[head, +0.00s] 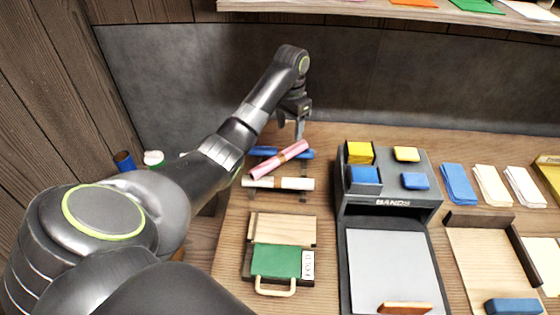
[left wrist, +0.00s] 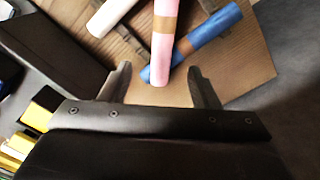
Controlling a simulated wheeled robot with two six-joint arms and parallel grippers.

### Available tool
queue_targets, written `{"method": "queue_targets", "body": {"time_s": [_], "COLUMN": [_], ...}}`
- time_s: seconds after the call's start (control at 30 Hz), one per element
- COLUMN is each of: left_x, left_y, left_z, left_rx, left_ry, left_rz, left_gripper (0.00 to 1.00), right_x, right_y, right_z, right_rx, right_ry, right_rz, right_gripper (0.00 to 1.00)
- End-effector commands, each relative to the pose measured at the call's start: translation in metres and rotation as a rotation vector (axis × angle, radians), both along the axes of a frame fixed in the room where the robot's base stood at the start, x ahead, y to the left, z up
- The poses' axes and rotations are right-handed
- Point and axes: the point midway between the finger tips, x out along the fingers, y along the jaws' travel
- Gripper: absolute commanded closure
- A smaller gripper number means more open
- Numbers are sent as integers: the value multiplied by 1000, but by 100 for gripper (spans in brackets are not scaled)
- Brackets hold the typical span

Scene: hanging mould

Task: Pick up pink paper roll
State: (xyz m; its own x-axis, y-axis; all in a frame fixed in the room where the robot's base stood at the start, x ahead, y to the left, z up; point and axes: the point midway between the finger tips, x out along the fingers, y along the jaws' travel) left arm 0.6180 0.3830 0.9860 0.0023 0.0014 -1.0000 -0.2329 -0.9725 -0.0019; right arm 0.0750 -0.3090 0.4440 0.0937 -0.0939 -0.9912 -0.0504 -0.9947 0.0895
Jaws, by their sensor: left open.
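The pink paper roll (head: 272,164) has a brown band and lies slantwise across the blue roll (head: 308,154), in front of my left gripper (head: 291,126). In the left wrist view my left gripper (left wrist: 157,68) is open and empty. There, the end of the pink roll (left wrist: 161,58) shows between the two fingertips. I cannot tell how far the fingers are above it. The blue roll (left wrist: 207,37) crosses by the pink roll's end. My right gripper is not in view.
A white roll (head: 290,184) lies just in front of the pink one. A dark wall (head: 200,60) rises behind the bench. A shelf (head: 330,8) overhangs at the top.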

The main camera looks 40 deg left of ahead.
Motion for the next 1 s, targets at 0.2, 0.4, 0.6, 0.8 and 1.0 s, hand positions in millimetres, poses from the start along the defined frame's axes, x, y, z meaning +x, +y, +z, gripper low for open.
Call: {"method": "queue_targets", "body": {"time_s": [0.2,0.4,0.6,0.8,1.0], "left_x": [0,1,4,4,5], "left_y": [0,0,0,1,1], "left_z": [-36,-49,-75,-95,-97], "left_rx": [-1,-1,-1,0,1], "left_ry": [2,2,4,1,0], "left_rz": [0,0,0,0,0], "left_gripper": [44,44,44,44,44], "right_x": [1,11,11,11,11], "right_y": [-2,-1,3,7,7], "right_z": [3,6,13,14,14], "right_rx": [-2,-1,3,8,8], "right_ry": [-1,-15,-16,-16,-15], "right_rz": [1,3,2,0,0], "right_gripper": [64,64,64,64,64]}}
